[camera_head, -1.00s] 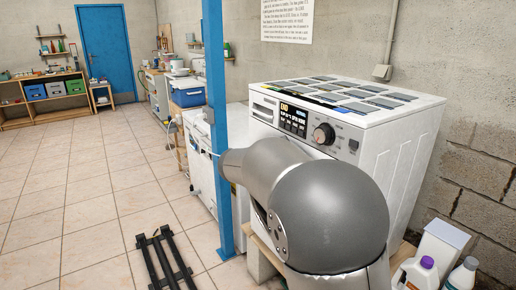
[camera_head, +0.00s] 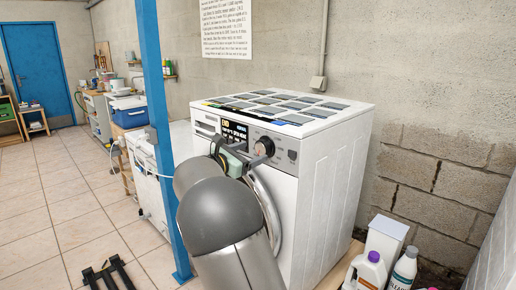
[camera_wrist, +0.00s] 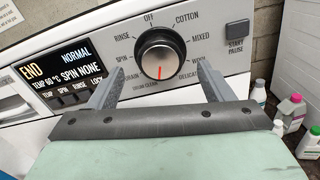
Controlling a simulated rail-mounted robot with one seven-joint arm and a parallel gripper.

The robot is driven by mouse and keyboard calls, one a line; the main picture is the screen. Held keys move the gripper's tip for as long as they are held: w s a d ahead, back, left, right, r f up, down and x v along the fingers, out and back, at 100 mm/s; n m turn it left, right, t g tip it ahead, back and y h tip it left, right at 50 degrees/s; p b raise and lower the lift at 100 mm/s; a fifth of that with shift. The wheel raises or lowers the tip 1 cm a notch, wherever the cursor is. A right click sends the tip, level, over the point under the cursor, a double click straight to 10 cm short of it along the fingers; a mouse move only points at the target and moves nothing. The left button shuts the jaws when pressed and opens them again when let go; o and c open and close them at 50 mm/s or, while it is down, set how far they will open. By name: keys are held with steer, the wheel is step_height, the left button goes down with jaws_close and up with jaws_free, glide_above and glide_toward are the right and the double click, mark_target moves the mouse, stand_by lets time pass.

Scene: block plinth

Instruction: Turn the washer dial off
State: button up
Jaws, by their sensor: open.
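The washer (camera_head: 330,185) is a white front-loader with its control panel facing my arm. The OFF label (camera_wrist: 148,19) is above the dial. The dial also shows in the head view (camera_head: 265,147). My gripper (camera_wrist: 159,76) is open and empty, one finger to the lower left and one to the lower right of the dial. I cannot tell whether they touch the panel. In the head view, my gripper (camera_head: 250,157) is at the panel, partly hidden by my arm.
The display (camera_wrist: 61,71) reads END, NORMAL, SPIN NONE. A start/pause button (camera_wrist: 236,34) sits right of the dial. Dark flat panels (camera_head: 275,105) cover the washer top. A blue post (camera_head: 158,120) stands left of my arm. Bottles (camera_head: 368,270) stand at the lower right.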

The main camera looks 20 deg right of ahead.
mark_target(260, 149)
steer(key=shift+x, duration=2)
steer(key=c, duration=1)
